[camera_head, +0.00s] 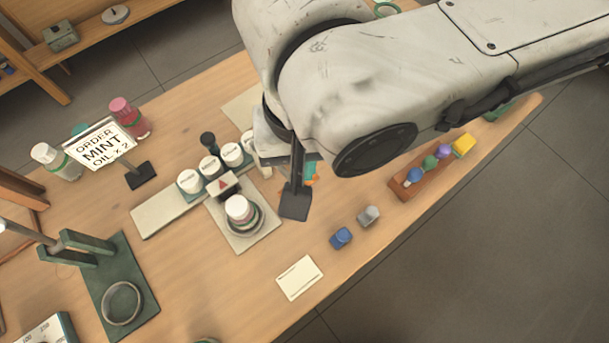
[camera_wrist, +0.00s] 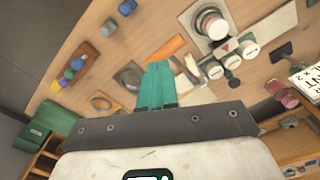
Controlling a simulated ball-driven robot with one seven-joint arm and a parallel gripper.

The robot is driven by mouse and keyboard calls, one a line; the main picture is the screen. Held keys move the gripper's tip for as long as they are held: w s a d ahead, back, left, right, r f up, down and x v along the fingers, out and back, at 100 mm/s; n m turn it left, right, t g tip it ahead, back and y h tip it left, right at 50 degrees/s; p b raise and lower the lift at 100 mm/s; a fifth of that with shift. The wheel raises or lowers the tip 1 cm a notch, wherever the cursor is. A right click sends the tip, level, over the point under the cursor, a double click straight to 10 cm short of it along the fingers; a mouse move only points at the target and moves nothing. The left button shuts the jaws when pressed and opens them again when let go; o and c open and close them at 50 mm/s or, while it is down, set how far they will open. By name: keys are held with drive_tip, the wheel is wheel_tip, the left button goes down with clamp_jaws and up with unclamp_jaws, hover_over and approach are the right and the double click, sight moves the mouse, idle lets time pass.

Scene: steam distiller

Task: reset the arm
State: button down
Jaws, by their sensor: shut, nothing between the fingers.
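My gripper (camera_wrist: 157,66) shows in the wrist view as two teal fingers pressed together, shut and empty. An orange piece (camera_wrist: 167,48) lies just beyond the fingertips in that view; I cannot tell whether they touch. In the head view my pale, scuffed arm reaches in from the upper right over the wooden table (camera_head: 185,75). It hides most of my gripper (camera_head: 309,170), of which only a bit of teal shows below the wrist.
A white jar (camera_head: 238,208) stands on a square plate, near several white-capped jars (camera_head: 211,166). A mint oil order sign (camera_head: 103,145) stands at left. A wooden rack (camera_head: 410,182) holds coloured pieces. Blue (camera_head: 341,237) and grey (camera_head: 369,215) pieces sit near the front edge.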

drive_tip(key=shift+r, duration=0.4)
idle(0.3)
